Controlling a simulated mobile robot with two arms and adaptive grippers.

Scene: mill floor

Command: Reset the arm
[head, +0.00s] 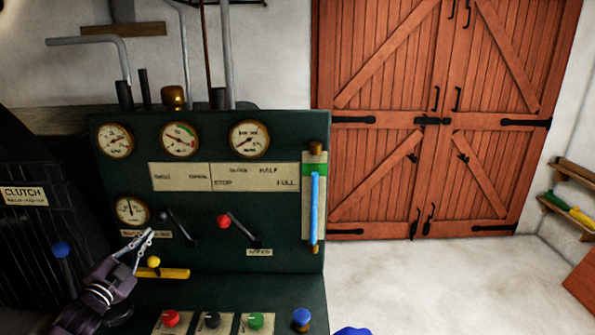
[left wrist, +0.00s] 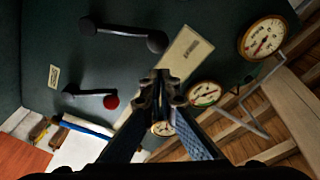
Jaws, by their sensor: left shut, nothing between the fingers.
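My left gripper (head: 143,238) reaches up from the lower left in front of the dark green control panel (head: 205,265). Its fingers are together with nothing between them. It appears near the black-knobbed lever (head: 180,228) and the yellow-knobbed lever (head: 154,262); I cannot tell whether it touches either. In the left wrist view the closed fingertips (left wrist: 160,88) show in front of the panel, with a black lever (left wrist: 125,32) and a red-knobbed lever (left wrist: 92,95) beyond them. My right gripper is not in view.
Several round gauges (head: 180,140) and a blue-filled sight tube (head: 315,205) are on the panel. Red, black, green and blue knobs (head: 255,321) line its lower ledge. A blue-knobbed lever (head: 61,250) stands at left. Open floor (head: 430,280) lies right, before red doors (head: 440,110).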

